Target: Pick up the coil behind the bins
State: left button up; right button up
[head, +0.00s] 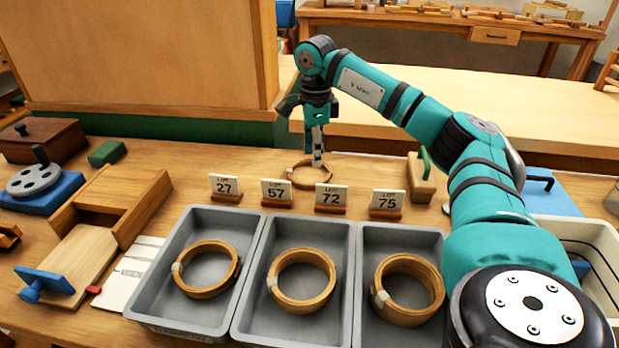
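A thin tan coil (298,181) lies on the wooden bench behind the grey bins and behind the row of number cards. My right gripper (317,160) points straight down at the coil, its fingertips at the far part of the ring. The fingers look close together and hide a little of the coil; I cannot tell whether they grip the rim or only stand beside it. Three grey bins stand in front: the left bin (164,314), the middle bin (245,322) and the right bin (362,335), each holding a bark coil. My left gripper is not in view.
Number cards 27 (225,187), 57 (277,192), 72 (331,197) and 75 (387,202) stand between coil and bins. A wooden block with a green handle (421,185) is right of the coil. A wooden panel (140,55) rises behind left.

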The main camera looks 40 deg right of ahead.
aim_at(312, 184)
jog(key=f, duration=0.6)
jog(key=f+b, duration=0.1)
jog(key=f, duration=0.1)
jog(key=shift+w+a+f, duration=0.2)
jog(key=shift+a+f, duration=0.05)
jog(key=shift+f, duration=0.15)
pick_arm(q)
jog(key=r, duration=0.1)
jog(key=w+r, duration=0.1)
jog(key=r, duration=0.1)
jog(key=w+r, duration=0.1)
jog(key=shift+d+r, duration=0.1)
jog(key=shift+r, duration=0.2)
pick_arm(e)
jog(key=shift+c, duration=0.5)
grip_shut()
